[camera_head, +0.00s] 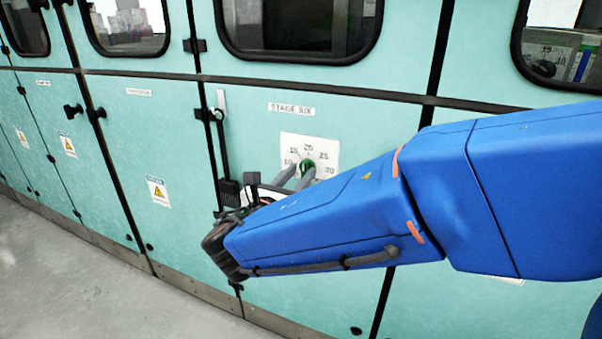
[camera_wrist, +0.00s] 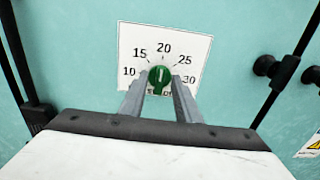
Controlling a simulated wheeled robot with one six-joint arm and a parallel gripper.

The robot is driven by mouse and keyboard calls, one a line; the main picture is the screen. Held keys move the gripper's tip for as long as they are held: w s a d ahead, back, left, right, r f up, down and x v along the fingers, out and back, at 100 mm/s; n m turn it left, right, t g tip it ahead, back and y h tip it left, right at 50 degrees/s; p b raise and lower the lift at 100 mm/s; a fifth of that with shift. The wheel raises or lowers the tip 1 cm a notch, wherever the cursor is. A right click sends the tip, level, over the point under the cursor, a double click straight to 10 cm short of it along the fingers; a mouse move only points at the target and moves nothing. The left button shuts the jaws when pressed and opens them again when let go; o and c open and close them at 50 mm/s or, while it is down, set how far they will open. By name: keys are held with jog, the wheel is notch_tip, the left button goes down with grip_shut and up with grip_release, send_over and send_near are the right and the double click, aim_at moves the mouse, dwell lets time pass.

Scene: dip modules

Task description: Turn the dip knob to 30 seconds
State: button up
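The dip knob is a round green knob (camera_wrist: 159,79) with a white line on its face. It sits on a white dial card (camera_head: 323,150) on the teal panel. The card reads 10, 15, 20, 25 and 30 in an arc around the knob in the wrist view. The white line looks roughly upright, toward the 20 side. My gripper (camera_wrist: 160,80) has one grey finger on each side of the knob, the tips close to its edges. I cannot tell whether they touch or grip it. The fingers cover part of the card's lower edge.
A "STAGE SIX" label (camera_head: 291,109) is above the card. Black latch knobs (camera_wrist: 276,69) show at the right in the wrist view. The floor (camera_head: 75,280) is clear at lower left.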

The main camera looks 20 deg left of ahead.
jog(key=shift+w, duration=0.6)
grip_shut()
